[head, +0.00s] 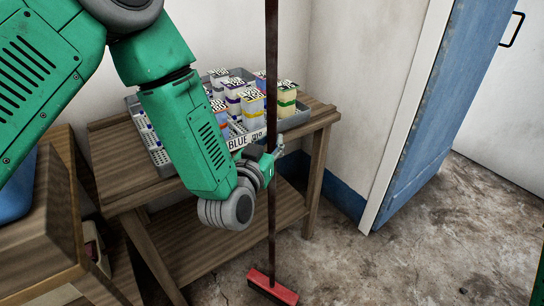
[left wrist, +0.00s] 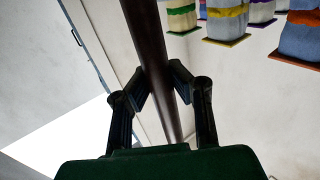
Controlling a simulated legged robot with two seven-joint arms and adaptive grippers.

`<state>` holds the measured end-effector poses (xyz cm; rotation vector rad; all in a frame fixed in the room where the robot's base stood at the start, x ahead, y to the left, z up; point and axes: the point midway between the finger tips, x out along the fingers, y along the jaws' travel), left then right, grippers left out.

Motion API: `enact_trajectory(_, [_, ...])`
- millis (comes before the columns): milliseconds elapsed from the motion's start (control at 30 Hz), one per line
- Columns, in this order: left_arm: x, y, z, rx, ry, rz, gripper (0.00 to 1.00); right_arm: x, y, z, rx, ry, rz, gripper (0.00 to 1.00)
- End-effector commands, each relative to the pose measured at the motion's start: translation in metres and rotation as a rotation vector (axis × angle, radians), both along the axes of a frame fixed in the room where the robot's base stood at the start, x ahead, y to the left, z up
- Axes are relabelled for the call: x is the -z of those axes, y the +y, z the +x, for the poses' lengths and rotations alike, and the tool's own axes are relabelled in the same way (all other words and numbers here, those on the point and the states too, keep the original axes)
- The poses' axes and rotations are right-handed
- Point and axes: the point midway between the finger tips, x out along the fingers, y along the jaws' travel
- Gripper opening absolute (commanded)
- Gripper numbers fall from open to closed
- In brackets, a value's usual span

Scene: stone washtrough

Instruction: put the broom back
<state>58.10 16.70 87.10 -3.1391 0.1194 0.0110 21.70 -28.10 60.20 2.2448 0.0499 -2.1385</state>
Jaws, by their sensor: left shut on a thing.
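The broom (head: 272,212) stands near upright, with a dark brown handle and a red head (head: 272,286) low over or on the floor; I cannot tell if it touches. My left gripper (head: 275,152) is shut on the handle, in front of the small table. In the left wrist view the handle (left wrist: 150,45) runs between the two dark fingers of the gripper (left wrist: 163,88). The top of the handle is cut off by the head view's upper edge. My right gripper is not in view.
A wooden table (head: 120,190) with a lower shelf stands behind my left arm. It bears a grey tray (head: 160,158) of several labelled containers. A blue door (head: 435,100) with a white frame is at right. Wooden furniture (head: 45,230) is at left. Floor at right is clear.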

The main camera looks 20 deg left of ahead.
Motion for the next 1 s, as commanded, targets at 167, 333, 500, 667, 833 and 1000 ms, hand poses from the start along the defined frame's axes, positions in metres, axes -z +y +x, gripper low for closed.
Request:
enact_trajectory(167, [0.023, 0.000, 0.001, -0.001, -0.001, 0.000, 0.00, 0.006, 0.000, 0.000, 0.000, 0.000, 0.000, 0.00])
enact_trajectory(333, [0.034, 0.000, 0.001, -0.001, -0.004, 0.000, 0.00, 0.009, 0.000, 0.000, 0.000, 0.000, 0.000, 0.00])
enact_trajectory(500, [0.033, 0.000, 0.001, -0.001, -0.004, 0.000, 0.00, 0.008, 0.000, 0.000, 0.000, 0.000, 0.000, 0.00])
enact_trajectory(667, [0.036, 0.000, 0.000, 0.000, 0.001, 0.000, 0.31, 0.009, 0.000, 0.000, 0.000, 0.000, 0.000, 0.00])
enact_trajectory(833, [0.036, 0.000, 0.000, 0.000, 0.001, 0.000, 0.34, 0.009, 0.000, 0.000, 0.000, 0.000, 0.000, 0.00])
enact_trajectory(1000, [0.035, 0.000, 0.000, -0.001, 0.001, 0.000, 0.34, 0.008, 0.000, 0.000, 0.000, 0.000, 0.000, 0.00])
